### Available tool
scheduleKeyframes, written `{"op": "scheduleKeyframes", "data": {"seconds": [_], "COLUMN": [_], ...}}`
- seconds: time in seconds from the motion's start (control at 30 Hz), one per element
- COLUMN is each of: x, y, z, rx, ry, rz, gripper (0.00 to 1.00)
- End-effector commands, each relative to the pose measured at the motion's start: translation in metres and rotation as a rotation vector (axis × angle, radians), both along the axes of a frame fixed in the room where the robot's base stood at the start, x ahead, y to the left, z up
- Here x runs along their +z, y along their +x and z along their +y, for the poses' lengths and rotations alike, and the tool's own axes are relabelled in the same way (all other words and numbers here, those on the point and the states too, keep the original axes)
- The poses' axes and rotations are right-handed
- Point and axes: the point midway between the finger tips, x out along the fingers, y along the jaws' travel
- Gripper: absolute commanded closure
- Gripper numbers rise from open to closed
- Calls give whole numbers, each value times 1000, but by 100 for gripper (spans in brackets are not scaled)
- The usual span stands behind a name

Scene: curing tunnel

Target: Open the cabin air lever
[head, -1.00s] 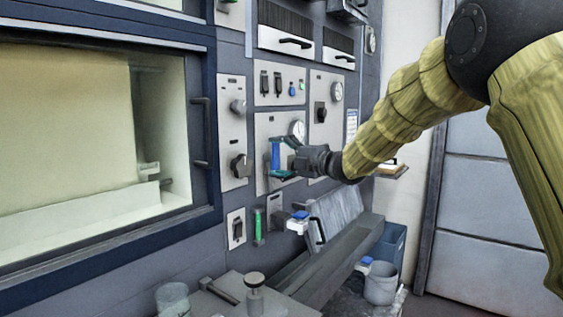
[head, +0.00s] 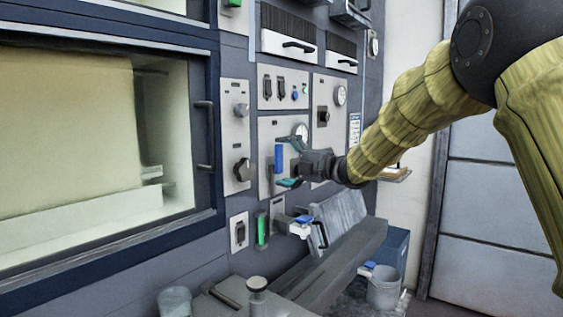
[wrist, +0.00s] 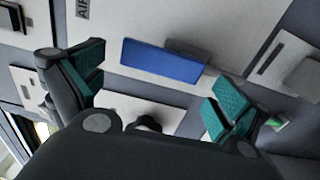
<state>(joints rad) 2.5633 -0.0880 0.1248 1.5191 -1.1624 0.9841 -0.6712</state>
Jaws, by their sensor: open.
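My gripper (head: 290,162) is open in front of that panel, just right of the handle in the head view. In the wrist view the handle is a blue bar (wrist: 160,61) beyond the open teal-padded fingers (wrist: 158,85) and apart from them. A label ending in "AIR" shows at the top of the wrist view. The lever's pivot is not clearly visible.
A green handle (head: 261,230) and a blue-topped fixture (head: 302,220) sit below. A large window with a dark frame fills the left. A grey bucket (head: 383,287) stands on the floor.

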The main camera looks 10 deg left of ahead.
Motion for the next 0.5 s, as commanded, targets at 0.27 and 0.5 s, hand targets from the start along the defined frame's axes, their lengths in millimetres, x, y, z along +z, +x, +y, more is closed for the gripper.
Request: {"op": "scheduleKeyframes", "data": {"seconds": [0.27, 0.5], "x": [1, 1], "y": [-21, -43], "z": [-36, -72], "rx": [-3, -1], "ry": [2, 1], "rz": [1, -1], "gripper": [0, 0]}}
